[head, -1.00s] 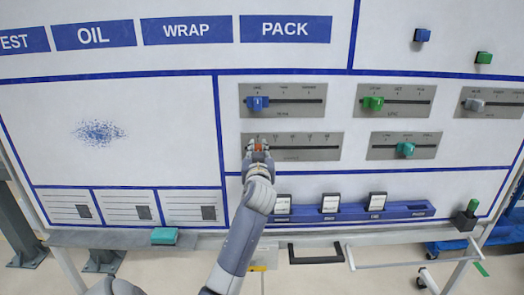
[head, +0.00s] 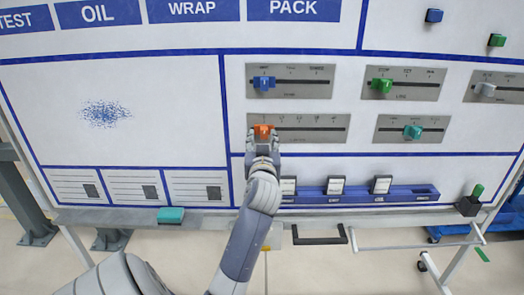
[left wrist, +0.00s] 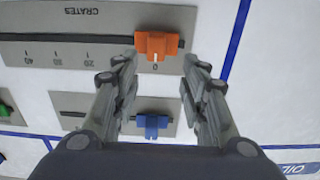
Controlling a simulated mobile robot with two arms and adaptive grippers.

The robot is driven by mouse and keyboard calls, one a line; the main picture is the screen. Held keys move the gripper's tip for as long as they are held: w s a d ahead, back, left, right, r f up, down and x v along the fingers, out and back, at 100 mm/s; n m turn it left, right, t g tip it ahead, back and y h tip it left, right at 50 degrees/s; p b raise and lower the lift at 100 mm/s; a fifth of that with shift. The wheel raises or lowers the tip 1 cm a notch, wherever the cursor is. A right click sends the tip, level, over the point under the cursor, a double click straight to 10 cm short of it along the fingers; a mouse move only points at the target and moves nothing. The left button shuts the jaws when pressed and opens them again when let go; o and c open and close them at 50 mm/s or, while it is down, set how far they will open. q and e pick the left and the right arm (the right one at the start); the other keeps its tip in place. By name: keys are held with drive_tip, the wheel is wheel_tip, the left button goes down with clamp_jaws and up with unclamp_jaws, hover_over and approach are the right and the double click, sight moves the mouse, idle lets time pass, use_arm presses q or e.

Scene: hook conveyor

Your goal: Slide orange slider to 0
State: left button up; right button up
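The orange slider (head: 263,131) sits at the left end of its slot in the grey scale plate (head: 325,138) in the head view. In the left wrist view, which shows the board upside down, the orange slider (left wrist: 158,44) lines up with the 0 mark of the CRATES scale. My left gripper (left wrist: 158,64) is open, its fingers spread to either side just short of the slider, with no contact visible. In the head view the left gripper (head: 263,146) is just below the slider. My right gripper is not in view.
A blue slider (head: 263,83) sits above the orange one. A green slider (head: 381,85), a teal slider (head: 413,131) and a grey slider (head: 485,89) are to the right. A blue card rack (head: 410,195) and a teal block (head: 171,215) are lower down.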

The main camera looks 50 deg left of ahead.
use_arm(q)
drive_tip(key=v, duration=0.6)
drive_tip(key=shift+a, duration=0.1)
idle(0.3)
